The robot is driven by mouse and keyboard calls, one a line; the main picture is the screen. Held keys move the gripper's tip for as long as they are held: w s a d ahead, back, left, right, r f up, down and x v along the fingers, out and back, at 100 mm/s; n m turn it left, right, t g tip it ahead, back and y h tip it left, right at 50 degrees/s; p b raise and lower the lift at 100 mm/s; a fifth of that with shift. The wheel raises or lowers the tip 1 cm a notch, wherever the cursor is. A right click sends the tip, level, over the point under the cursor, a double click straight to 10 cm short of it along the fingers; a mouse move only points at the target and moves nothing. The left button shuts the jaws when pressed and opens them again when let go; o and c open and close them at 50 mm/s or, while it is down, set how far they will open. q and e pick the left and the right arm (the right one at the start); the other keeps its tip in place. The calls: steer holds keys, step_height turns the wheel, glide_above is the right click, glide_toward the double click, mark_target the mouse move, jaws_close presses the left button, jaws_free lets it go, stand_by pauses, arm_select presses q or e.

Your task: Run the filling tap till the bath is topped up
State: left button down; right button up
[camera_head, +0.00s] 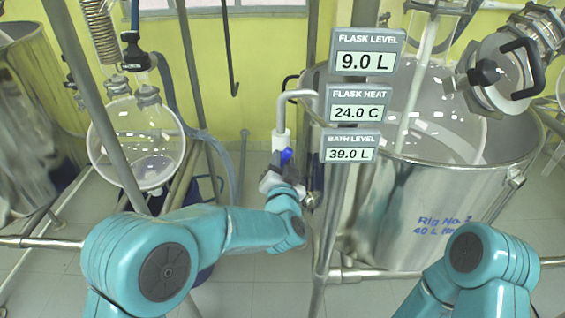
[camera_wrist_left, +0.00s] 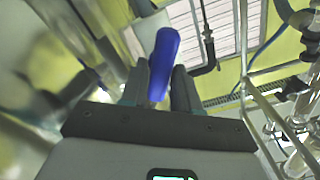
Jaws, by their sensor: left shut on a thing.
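The filling tap's blue handle (camera_head: 286,156) shows near the middle of the head view, below a white pipe (camera_head: 282,118) that bends over toward the bath. My left gripper (camera_head: 276,172) is shut on this blue handle. In the left wrist view the blue handle (camera_wrist_left: 163,62) stands up between the two dark fingers (camera_wrist_left: 160,88). The bath is the large steel vessel (camera_head: 400,205) on the right, marked 40 L. Its display (camera_head: 351,148) reads BATH LEVEL 39.0 L. My right gripper is not in view; only part of its arm shows at the lower right.
Two more displays read flask level 9.0 L (camera_head: 367,52) and flask heat 24.0 C (camera_head: 358,104). A steel frame post (camera_head: 327,225) stands close to the right of my left gripper. A round glass flask (camera_head: 137,145) hangs at the left. A black-handled clamp fitting (camera_head: 510,65) is at the upper right.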

arm_select(q)
steer(key=shift+m, duration=0.3)
steer(key=m+p, duration=0.2)
steer(key=m, duration=0.3)
steer(key=shift+d+m, duration=0.15)
steer(key=shift+m, duration=0.15)
steer(key=m, duration=0.1)
steer(key=m+p, duration=0.1)
steer(key=m, duration=0.3)
steer(key=shift+f, duration=0.25)
steer(key=shift+m, duration=0.3)
steer(key=c, duration=1)
jaws_free()
steer(key=shift+o, duration=0.2)
steer(key=s+b, duration=0.3)
steer(key=s, duration=1.3)
steer(key=shift+s, duration=0.15)
